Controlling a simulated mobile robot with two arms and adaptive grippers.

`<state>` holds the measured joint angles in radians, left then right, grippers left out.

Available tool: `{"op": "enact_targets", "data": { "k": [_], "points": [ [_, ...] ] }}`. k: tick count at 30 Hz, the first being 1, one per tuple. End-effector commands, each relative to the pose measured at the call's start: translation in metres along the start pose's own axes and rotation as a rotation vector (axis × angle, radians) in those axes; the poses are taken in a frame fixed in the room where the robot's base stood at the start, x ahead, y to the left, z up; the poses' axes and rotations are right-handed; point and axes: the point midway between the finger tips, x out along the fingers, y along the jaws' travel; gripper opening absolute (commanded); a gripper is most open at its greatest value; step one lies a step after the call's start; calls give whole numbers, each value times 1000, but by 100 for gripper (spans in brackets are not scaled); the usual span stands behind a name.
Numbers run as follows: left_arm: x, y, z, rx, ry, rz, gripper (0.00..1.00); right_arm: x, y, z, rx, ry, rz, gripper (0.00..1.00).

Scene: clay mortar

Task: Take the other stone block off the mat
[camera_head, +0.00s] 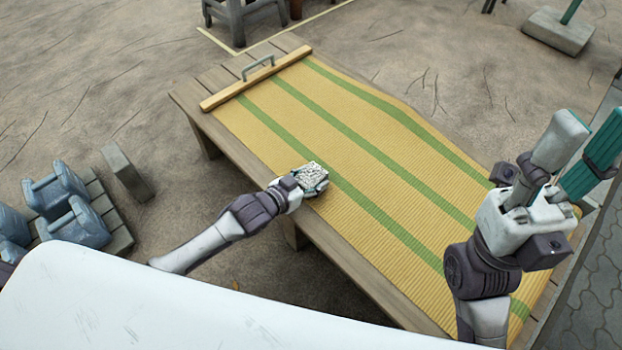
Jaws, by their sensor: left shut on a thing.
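A pale speckled stone block (311,175) is at the left long edge of the yellow mat (340,150), which has green stripes. My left gripper (318,188) is shut on this block, reaching in from the left. I cannot tell whether the block touches the mat or is held just above it. The block's lower side is hidden by the gripper. My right gripper (578,160) is raised at the right, close to the camera and over the mat's near right part. It is apart from the block, and its jaw opening is unclear. No other block shows on the mat.
The mat lies on a low wooden table (195,100) with a wooden bar and metal handle (258,66) across its far end. A grey slab (127,172) stands on the ground at left, beside blue-grey sacks (60,195) on a pallet (112,222). Bare ground lies between.

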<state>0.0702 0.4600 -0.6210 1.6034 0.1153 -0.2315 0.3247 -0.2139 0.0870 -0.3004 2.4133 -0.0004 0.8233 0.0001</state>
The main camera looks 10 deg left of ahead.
Motion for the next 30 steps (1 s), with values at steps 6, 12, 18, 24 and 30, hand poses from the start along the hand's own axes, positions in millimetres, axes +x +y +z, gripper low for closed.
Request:
{"op": "enact_targets", "data": {
  "k": [6, 12, 18, 24, 30],
  "points": [
    [0, 0, -2, 0, 4, 1, 2, 0, 0, 0, 0, 0, 0, 40],
    [-2, 0, -5, 0, 4, 1, 2, 3, 0, -1, 0, 2, 0, 40],
    [-9, 0, -24, 1, 5, 0, 2, -4, 0, -2, 5, -49, 17, 40],
    [-2, 0, -65, 1, 9, 0, 2, 3, 0, -8, 9, -74, 30, 40],
    [29, 1, -105, 0, 8, 0, 2, 17, 0, -10, 9, -72, 29, 40]
  ]
}}
